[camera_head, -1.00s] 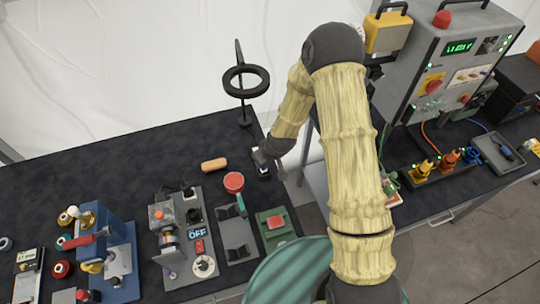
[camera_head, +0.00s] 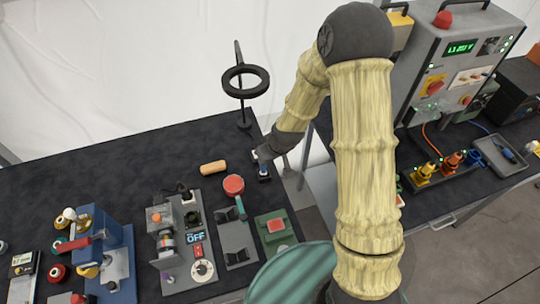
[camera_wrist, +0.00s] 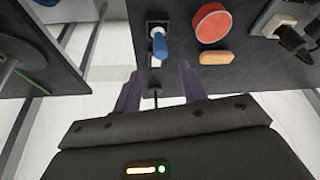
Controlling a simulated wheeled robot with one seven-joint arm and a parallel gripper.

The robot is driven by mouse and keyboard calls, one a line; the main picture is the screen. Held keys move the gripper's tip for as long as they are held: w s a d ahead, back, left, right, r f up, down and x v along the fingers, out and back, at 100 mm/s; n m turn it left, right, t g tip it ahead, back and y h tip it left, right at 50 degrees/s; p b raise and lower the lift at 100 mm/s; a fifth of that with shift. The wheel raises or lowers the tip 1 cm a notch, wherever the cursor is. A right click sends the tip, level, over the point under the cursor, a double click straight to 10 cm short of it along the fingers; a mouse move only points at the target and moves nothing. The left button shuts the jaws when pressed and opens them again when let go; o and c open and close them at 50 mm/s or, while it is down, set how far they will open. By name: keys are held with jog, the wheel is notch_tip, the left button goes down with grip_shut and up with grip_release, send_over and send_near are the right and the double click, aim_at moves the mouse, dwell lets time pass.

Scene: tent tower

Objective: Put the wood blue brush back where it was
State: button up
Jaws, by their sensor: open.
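The blue-handled brush (camera_wrist: 159,44) stands in a small dark holder (camera_wrist: 156,18) near the table's edge in the wrist view. A pale part shows at the top of its blue handle. In the head view the blue piece (camera_head: 263,160) shows at the holder (camera_head: 264,178), partly hidden by my wrist. My gripper (camera_wrist: 160,82) is open, with its two dark fingers apart and nothing between them. The brush is beyond the fingertips, roughly in line with the gap.
A tan cylinder (camera_head: 213,168) and a red round-topped item (camera_head: 233,185) lie left of the holder. A black ring stand (camera_head: 246,82) rises behind. Several devices, including a blue press (camera_head: 117,262), fill the left of the table. A gap separates it from the right bench (camera_head: 462,190).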

jog(key=s+d+r+m+g+h, duration=0.1)
jog(key=s+d+r+m, duration=0.5)
jog(key=s+d+r, duration=0.7)
notch_tip(320, 180, up, 2)
jog(key=shift+s+d+r+h, duration=0.15)
jog(key=shift+s+h, duration=0.55)
jog(key=shift+s, duration=0.45)
notch_tip(320, 180, down, 4)
jog(key=b, duration=0.3)
jog(key=shift+r+b, duration=0.15)
jog(key=shift+b, duration=0.15)
